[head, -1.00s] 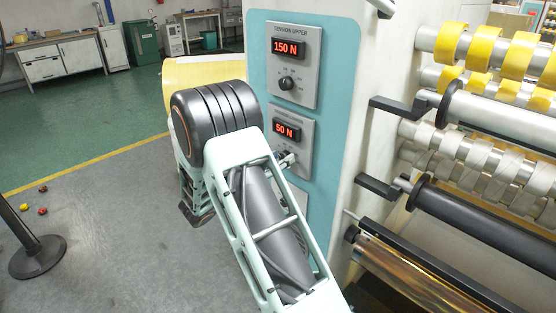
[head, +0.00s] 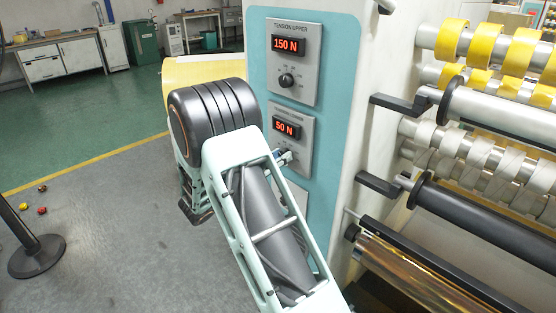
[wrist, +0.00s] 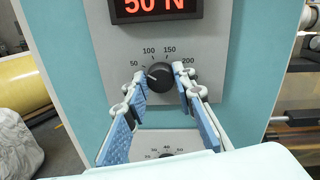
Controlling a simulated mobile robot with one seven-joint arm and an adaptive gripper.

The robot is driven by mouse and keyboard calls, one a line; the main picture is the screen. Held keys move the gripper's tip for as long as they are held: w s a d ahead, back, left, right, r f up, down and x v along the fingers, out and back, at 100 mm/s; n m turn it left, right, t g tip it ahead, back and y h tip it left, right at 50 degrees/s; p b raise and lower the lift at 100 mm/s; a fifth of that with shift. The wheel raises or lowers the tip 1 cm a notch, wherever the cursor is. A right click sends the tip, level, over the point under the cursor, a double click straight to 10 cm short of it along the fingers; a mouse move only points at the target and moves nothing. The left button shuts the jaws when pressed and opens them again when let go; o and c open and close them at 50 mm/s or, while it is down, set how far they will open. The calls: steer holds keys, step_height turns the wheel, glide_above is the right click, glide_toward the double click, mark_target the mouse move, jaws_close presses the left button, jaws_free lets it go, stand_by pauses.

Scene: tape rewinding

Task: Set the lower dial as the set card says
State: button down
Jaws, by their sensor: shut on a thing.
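The lower dial (wrist: 160,76) is a round black knob on a grey plate, with marks 50, 100, 150 and 200 around it. Its white pointer line leans up and left, toward the 50 side. The red display (wrist: 155,8) above it reads 50 N; in the head view the lower display (head: 286,128) also reads 50 N. My gripper (wrist: 161,82) has its blue-padded fingers on either side of the knob and is shut on it. In the head view my arm hides most of the gripper and dial. I cannot make out the set card.
The upper tension panel (head: 292,62) reads 150 N, with its own black knob (head: 286,80). Another plate (wrist: 168,143) with a small dial sits below the lower one. Rollers with yellow tape (head: 453,42) and black brackets (head: 398,105) stick out to the right.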

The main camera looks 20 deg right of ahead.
steer(key=shift+s+f+m+b, duration=0.1)
steer(key=shift+f+m+b, duration=0.05)
steer(key=shift+m+b, duration=3.4)
steer(key=c, duration=1.6)
jaws_free()
steer(key=v, duration=1.2)
steer(key=shift+f, duration=0.1)
